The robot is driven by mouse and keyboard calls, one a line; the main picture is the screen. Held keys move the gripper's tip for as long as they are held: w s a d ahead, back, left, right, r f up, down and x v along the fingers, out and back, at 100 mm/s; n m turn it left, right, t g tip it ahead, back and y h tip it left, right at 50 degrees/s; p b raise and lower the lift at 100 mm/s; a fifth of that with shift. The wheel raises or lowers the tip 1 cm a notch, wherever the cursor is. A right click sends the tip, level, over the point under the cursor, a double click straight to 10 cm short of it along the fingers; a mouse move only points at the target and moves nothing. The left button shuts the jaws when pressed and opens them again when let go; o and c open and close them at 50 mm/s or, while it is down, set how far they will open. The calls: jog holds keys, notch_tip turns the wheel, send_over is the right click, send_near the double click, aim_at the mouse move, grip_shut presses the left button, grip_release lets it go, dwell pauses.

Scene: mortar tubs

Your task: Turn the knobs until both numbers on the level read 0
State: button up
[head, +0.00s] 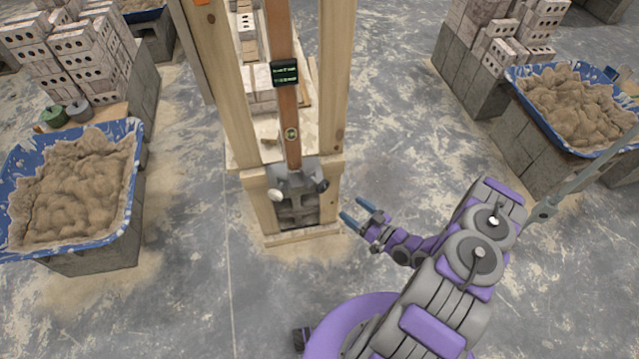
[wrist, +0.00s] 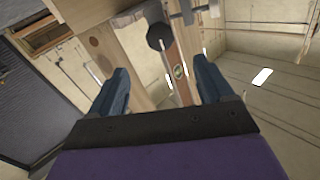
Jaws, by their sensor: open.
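The level (head: 288,110) is a reddish-brown upright bar in a wooden frame. Its dark display (head: 285,73) shows two lines of green text, too small to read. A round vial (head: 291,134) sits lower on it and also shows in the wrist view (wrist: 178,71). A grey metal bracket at its foot carries a pale knob (head: 276,196) on the left and a dark knob (head: 322,185) on the right. My gripper (head: 357,211) is open and empty, right of and below the dark knob, apart from it. In the wrist view, a dark round knob (wrist: 155,36) appears beyond the open fingers (wrist: 161,66).
The wooden frame (head: 339,80) stands around the level. Blue mortar tubs stand on blocks at left (head: 130,190) and right (head: 515,75). Brick stacks (head: 75,50) stand behind. The concrete floor (head: 400,120) between frame and right tub is clear.

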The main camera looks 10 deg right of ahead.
aim_at(325, 188)
jog(key=b+x, duration=0.3)
jog(key=x, duration=1.2)
jog(key=shift+w+a+f+b, duration=0.1)
jog(key=shift+w+a+b, duration=0.1)
jog(key=shift+b, duration=0.1)
jog(key=shift+c, duration=0.5)
jog(key=c, duration=0.9)
